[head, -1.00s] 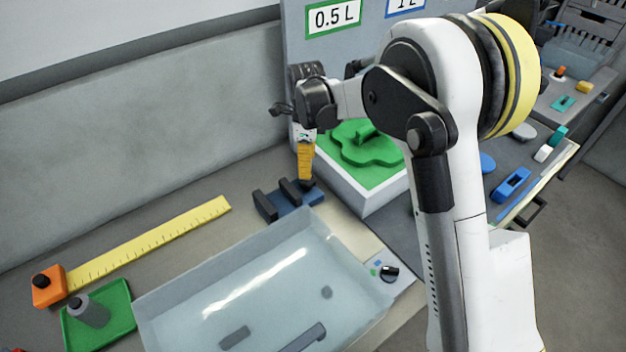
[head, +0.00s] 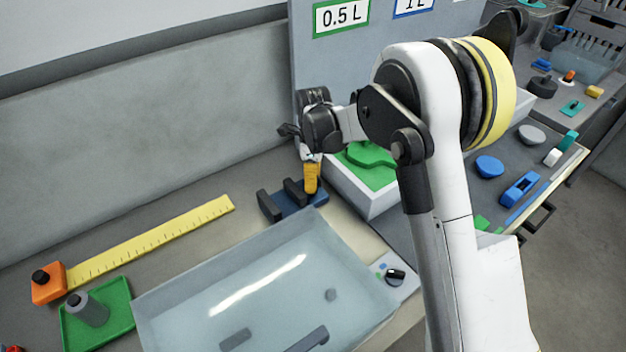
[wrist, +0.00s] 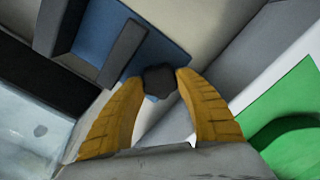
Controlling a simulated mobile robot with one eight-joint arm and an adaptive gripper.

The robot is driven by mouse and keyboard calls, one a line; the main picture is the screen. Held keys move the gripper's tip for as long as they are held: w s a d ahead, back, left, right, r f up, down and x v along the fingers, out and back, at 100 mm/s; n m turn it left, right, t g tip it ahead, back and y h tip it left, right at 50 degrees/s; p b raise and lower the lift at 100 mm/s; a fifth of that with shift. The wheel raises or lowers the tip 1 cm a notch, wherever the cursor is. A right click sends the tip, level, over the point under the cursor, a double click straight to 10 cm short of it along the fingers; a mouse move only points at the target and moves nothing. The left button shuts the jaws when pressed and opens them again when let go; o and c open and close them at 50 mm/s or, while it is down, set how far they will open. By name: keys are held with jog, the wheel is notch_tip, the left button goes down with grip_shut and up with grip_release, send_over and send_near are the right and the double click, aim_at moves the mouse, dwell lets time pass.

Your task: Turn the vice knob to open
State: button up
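The vice (head: 296,206) has a blue base and two black jaws with a gap between them. It stands on the bench behind the clear basin. In the wrist view the vice (wrist: 165,47) fills the upper left. Its dark lobed knob (wrist: 160,81) sits beside the nearer jaw, between my yellow fingertips. My gripper (head: 311,190) points down at the right end of the vice. In the wrist view the fingertips of my gripper (wrist: 159,77) appear to touch the knob on both sides. In the head view the knob is hidden behind the fingers.
A clear basin (head: 180,312) stands close in front of the vice. A white box with a green top (head: 372,176) stands close on the right. A yellow ruler (head: 150,236) and a green tray (head: 112,330) lie left. A black dial (head: 396,275) sits right of the basin.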

jog(key=shift+n, duration=0.3)
jog(key=n, duration=0.3)
jog(key=shift+n, duration=0.3)
jog(key=n, duration=0.4)
jog(key=shift+n+b, duration=0.3)
jog(key=n, duration=0.4)
jog(key=shift+w+n, duration=0.1)
jog(key=shift+n, duration=0.2)
jog(key=shift+f+n, duration=0.1)
jog(key=shift+n, duration=1.9)
jog(key=shift+a, duration=0.1)
